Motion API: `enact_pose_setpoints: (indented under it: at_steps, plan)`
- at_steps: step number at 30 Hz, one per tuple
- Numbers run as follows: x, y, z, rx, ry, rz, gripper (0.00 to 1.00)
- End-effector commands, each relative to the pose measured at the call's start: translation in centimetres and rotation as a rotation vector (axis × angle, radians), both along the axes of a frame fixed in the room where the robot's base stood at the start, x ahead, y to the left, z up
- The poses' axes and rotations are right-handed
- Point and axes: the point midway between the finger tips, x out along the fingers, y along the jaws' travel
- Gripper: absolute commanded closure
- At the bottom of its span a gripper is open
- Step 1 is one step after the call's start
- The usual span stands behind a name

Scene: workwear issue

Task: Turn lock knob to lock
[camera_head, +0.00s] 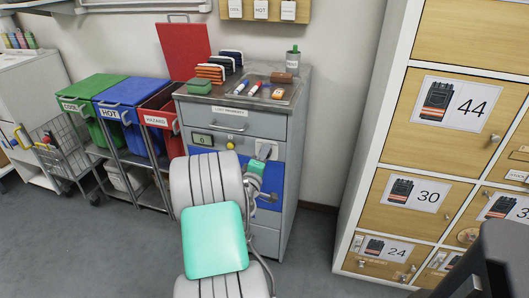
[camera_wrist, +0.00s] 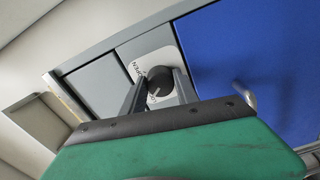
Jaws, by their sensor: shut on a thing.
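The lock knob (camera_wrist: 158,77) is a dark round knob on a white plate (camera_wrist: 139,56) with lettering in the wrist view. "OPEN" reads at the plate's left; a second word, lower down, is partly hidden and hard to read. A light pointer mark on the knob points toward the lower lettering. My gripper (camera_wrist: 159,82) has one finger on each side of the knob and is shut on it. In the head view my gripper (camera_head: 261,157) is at the white plate (camera_head: 271,147) on the grey cabinet (camera_head: 296,130), where the knob is mostly hidden.
A blue drawer front (camera_head: 277,181) with a handle lies just below the plate. Pens and other items lie in a tray (camera_head: 285,97) on the cabinet top. Green, blue and red bins stand left. A wooden locker unit (camera_head: 398,92) stands right, with bare floor between.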

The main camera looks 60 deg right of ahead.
Motion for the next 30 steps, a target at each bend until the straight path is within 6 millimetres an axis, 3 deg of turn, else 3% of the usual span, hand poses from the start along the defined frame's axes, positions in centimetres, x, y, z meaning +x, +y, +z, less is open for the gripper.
enact_pose_setpoints:
  at_steps: [10,27,28,30]
  plan:
    - [0.01,0.03,0.00,-0.023,0.160,0.000,1.00]
    - [-0.01,0.02,-0.05,-0.030,0.194,0.000,1.00]
    - [-0.01,0.02,-0.05,-0.030,0.194,0.000,0.62]
    - [-0.02,0.02,-0.04,-0.030,0.193,0.000,0.56]
